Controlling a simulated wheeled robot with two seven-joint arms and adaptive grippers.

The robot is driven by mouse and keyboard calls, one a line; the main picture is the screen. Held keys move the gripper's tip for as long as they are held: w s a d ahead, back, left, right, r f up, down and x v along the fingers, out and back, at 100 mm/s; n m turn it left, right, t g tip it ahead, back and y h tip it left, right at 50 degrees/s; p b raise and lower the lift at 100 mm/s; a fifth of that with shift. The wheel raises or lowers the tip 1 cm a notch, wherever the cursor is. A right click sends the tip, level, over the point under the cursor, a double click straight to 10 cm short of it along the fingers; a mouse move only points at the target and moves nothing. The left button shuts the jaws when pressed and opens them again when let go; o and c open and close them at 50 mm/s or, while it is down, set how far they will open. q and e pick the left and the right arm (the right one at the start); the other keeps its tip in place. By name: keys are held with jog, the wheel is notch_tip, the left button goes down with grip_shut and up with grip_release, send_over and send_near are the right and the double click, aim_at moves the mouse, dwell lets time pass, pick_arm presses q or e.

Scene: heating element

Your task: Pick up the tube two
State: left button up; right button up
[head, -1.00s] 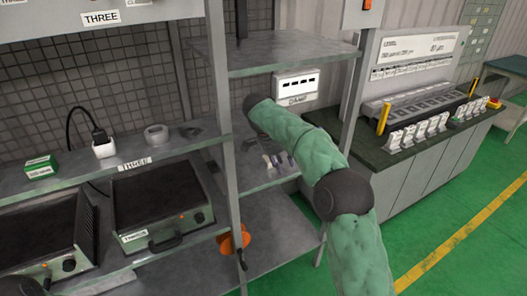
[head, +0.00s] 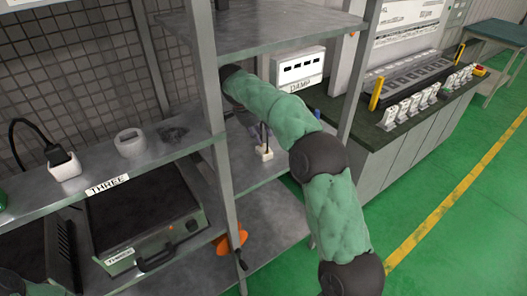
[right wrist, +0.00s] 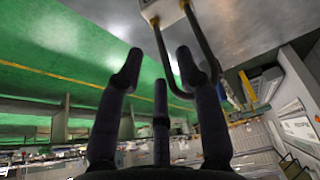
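My right gripper (right wrist: 158,64) shows three dark fingers, spread and apart, in the right wrist view. A dark cable loop (right wrist: 165,62) from a white block (right wrist: 160,8) hangs by the right finger; contact is unclear. Blue and yellow slim items (right wrist: 247,85) lie beyond the right finger; they may be tubes, but no label is readable, so I cannot tell which is tube two. My left gripper is not in view.
The shelf post (head: 212,120) stands close to my right arm, with an upper shelf (head: 265,30) above it. A heating plate (head: 145,215) is on the left shelf. A dark-topped bench (head: 395,135) stands to the right. Green floor (head: 450,215) is clear.

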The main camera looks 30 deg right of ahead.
jog(key=b, duration=0.2)
send_over(265, 154)
notch_tip(265, 154, down, 4)
jog(key=shift+d+f, duration=0.1)
jog(key=shift+f, duration=0.15)
grip_shut()
